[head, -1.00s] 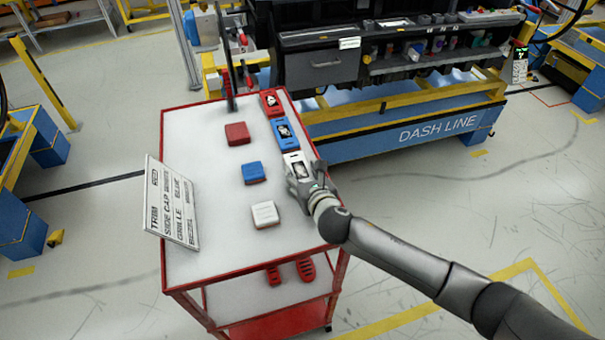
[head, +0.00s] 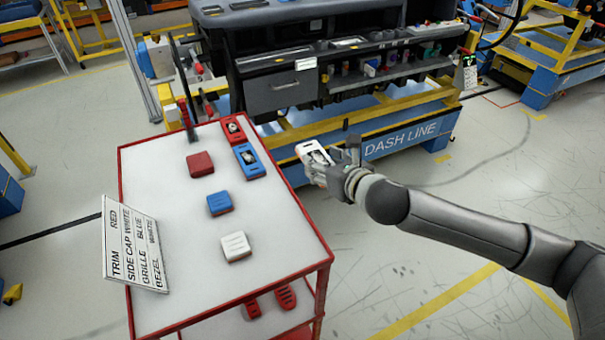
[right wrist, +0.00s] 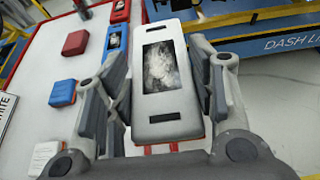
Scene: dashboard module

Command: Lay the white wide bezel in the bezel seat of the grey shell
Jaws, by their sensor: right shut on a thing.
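My right gripper (head: 328,163) is shut on the bezel, with a finger on each long side. It holds the bezel in the air, just past the cart's right edge. The dark grey dashboard unit (head: 283,87) stands behind, apart from the bezel. I cannot tell which part of it is the grey shell, and no bezel seat can be made out. My left gripper is not in view.
The red-rimmed cart (head: 180,240) carries a red block (head: 200,164), a blue block (head: 220,203), a white block (head: 236,247), a red plate (head: 233,129), a blue plate (head: 249,161) and a lettered sign (head: 131,245). Open floor lies right of the cart.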

